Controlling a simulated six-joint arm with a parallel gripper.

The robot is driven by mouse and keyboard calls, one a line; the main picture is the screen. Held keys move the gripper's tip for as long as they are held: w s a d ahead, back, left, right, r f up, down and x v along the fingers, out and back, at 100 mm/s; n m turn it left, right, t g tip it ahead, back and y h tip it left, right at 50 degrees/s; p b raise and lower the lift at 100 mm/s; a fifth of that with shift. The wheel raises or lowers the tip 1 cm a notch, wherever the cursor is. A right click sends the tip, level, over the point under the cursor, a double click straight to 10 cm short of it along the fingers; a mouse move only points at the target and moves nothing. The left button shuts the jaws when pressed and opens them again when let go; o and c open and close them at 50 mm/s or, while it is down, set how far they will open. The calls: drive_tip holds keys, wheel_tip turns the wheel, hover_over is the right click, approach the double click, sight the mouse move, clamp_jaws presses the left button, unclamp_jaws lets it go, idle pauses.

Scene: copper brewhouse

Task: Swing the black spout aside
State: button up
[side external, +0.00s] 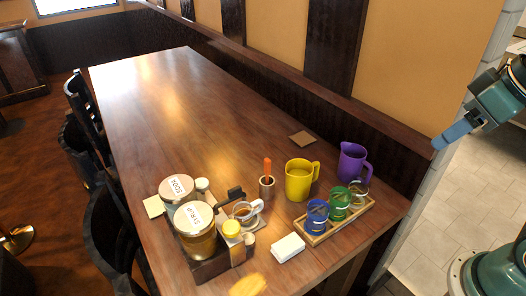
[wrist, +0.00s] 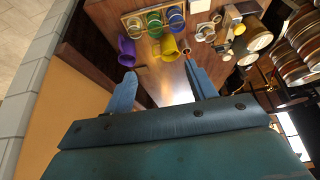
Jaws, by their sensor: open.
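A black piece that looks like the spout (side external: 235,193) sticks out beside two jars on a dark stand, above a small glass cup with a white handle (side external: 246,212). The jars are labelled SODA (side external: 178,188) and SYRUP (side external: 196,228). In the wrist view the jars (wrist: 258,38) are at the upper right, and I cannot make out the spout there. My gripper (side external: 448,138) is off the table's right end, raised and far from the spout. In the wrist view its blue fingers (wrist: 161,88) are apart with nothing between them.
A yellow pitcher (side external: 298,182), a purple pitcher (side external: 352,164) and a wooden tray (side external: 322,236) of coloured glasses stand between my gripper and the jars. A cup with an orange-handled tool (side external: 267,185) is nearby. The table's far half (side external: 170,90) is clear. A wall runs along its right side.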

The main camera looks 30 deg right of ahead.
drive_tip(key=w+a+r+g, duration=0.1)
drive_tip(key=w+a+r, duration=0.2)
drive_tip(key=w, duration=0.7)
drive_tip(key=g, duration=0.4)
hover_over(235, 189)
wheel_tip(235, 189, down, 16)
drive_tip(key=shift+w, duration=0.1)
wheel_tip(235, 189, down, 14)
drive_tip(key=shift+r, duration=0.15)
clamp_jaws()
